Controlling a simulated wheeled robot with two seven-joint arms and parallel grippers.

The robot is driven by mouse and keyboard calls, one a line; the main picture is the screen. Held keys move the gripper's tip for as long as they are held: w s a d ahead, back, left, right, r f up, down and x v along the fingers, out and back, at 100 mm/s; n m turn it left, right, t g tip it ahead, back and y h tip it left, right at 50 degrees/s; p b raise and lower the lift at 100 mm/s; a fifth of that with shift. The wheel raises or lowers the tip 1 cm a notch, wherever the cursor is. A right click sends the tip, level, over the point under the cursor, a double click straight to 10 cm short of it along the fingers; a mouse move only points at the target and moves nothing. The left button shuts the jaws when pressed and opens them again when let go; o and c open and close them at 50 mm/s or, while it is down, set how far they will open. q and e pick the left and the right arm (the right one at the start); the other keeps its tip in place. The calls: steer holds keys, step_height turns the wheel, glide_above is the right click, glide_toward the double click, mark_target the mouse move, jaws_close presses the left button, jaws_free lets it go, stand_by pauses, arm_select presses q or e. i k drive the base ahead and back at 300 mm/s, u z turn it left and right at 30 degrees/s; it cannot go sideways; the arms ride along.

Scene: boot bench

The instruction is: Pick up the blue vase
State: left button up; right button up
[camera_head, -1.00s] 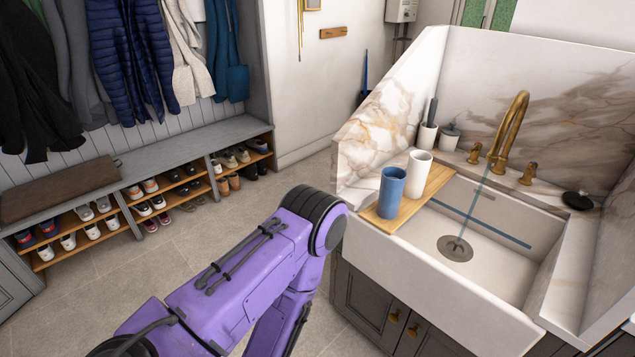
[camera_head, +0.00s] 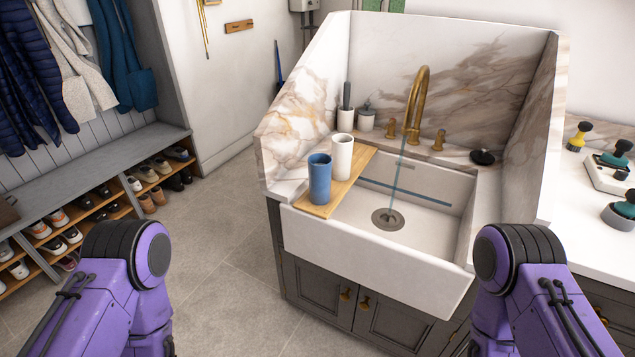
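The blue vase (camera_head: 320,179) is a plain upright cylinder. It stands on the near end of a wooden board (camera_head: 350,188) that lies across the left side of the white sink. A white cylinder (camera_head: 342,157) of similar shape stands just behind it on the same board. My two purple arms show at the lower left and lower right, both well short of the vase. Neither gripper is in the picture, so their fingers cannot be seen.
The white sink (camera_head: 365,241) has a brass tap (camera_head: 418,105) with water running into the basin. Marble walls rise behind and beside it. A shoe bench (camera_head: 92,165) stands at the left. A white counter with brushes (camera_head: 616,165) is at the right. Floor before the sink is clear.

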mark_target(320, 180)
steer(key=z, duration=0.35)
steer(key=i, duration=0.35)
steer(key=z, duration=0.45)
